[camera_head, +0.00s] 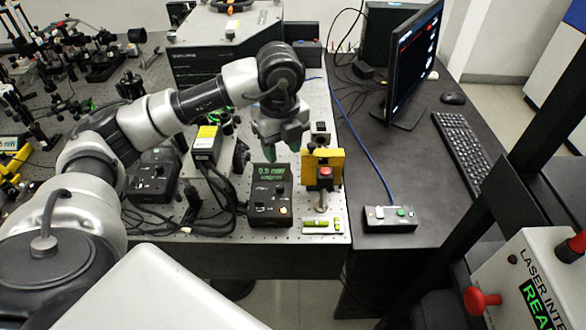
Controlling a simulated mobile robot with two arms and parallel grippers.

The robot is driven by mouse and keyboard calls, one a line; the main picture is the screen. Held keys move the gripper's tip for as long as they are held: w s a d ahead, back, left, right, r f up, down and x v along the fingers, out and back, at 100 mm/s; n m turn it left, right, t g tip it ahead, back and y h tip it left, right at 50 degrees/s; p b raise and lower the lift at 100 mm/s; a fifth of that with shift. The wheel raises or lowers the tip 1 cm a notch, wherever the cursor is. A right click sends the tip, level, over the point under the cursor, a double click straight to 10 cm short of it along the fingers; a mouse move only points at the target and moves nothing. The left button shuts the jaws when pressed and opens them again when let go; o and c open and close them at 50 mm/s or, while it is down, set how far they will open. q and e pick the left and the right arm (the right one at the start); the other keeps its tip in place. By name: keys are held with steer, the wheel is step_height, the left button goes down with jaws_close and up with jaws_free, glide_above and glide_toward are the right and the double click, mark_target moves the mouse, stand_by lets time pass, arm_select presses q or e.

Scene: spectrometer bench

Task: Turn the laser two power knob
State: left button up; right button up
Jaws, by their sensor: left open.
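A black laser control box (271,196) stands near the front edge of the perforated bench. Its sloped face has a lit green display (270,171) reading in mW, and small knobs and buttons below. A second, similar black control box (153,175) stands further left, partly behind my left arm. I cannot read which box is marked laser two. My left gripper (269,153) is open and points down just above and behind the top of the lit box, apart from its knobs. The gripper's fingers are partly hidden by its own body. My right gripper is not in view.
A yellow mount (323,165) with a red button stands close right of the lit box. Cables and a yellow-topped module (207,143) stand to its left. A small button box (390,218), monitor (414,60) and keyboard (463,153) are on the right table.

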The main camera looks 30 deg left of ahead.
arm_select(q)
steer(key=p, duration=0.1)
glide_above(280, 186)
steer(key=f, duration=0.5)
steer(key=shift+s, duration=0.25)
steer(key=f, duration=0.3)
steer(key=shift+w, duration=0.3)
steer(key=shift+d+f+p, duration=0.1)
steer(key=shift+f+p, duration=0.3)
steer(key=shift+f, duration=0.65)
steer(key=shift+c, duration=0.8)
jaws_close()
steer(key=shift+f+m+b, duration=0.25)
steer(key=shift+m+b, duration=0.45)
steer(key=shift+b, duration=0.25)
steer(key=shift+r+m, duration=0.1)
steer(key=shift+m, duration=0.2)
steer(key=shift+r, duration=0.15)
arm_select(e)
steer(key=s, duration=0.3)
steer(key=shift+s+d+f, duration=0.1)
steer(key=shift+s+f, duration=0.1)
